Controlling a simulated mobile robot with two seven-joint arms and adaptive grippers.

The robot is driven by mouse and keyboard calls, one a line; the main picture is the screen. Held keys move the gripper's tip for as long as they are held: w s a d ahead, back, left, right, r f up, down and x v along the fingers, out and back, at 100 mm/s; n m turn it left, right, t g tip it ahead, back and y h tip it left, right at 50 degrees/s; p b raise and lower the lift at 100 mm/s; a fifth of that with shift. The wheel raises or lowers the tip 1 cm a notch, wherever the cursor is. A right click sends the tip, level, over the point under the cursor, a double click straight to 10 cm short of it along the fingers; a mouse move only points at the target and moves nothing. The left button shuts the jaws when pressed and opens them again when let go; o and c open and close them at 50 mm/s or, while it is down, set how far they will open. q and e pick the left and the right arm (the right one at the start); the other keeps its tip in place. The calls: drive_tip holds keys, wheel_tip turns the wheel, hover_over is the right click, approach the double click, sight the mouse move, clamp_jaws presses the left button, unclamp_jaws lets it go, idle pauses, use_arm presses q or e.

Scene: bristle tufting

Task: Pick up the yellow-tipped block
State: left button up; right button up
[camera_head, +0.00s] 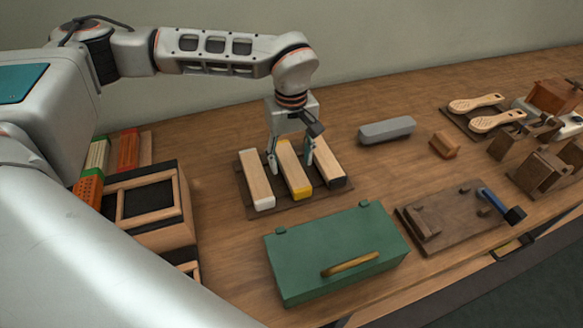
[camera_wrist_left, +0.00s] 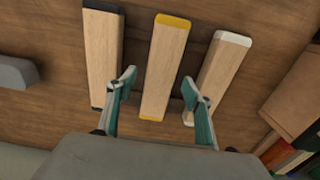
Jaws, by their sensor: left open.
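The yellow-tipped block (camera_head: 294,172) is a long pale wooden bar with yellow ends, lying in the middle of a dark tray (camera_head: 285,209). A white-tipped block (camera_head: 256,180) lies to its left and a black-tipped block (camera_head: 330,160) to its right. My left gripper (camera_head: 291,160) is open over the yellow-tipped block. In the left wrist view, the yellow-tipped block (camera_wrist_left: 165,70) lies between the two spread fingers of the left gripper (camera_wrist_left: 160,85), with a gap on each side. I cannot tell the fingers' exact height. My right gripper is not in view.
A green box (camera_head: 335,235) with a yellow handle stands in front of the tray. A grey bar (camera_head: 387,130) and a small wooden block (camera_head: 444,145) lie to the right. A wooden crate (camera_head: 185,205) stands left. A dark board (camera_head: 440,232) lies front right.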

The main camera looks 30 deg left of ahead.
use_arm(q)
drive_tip(key=shift+f, duration=0.9)
drive_tip(key=c, duration=1.3)
drive_tip(key=shift+r, duration=0.2)
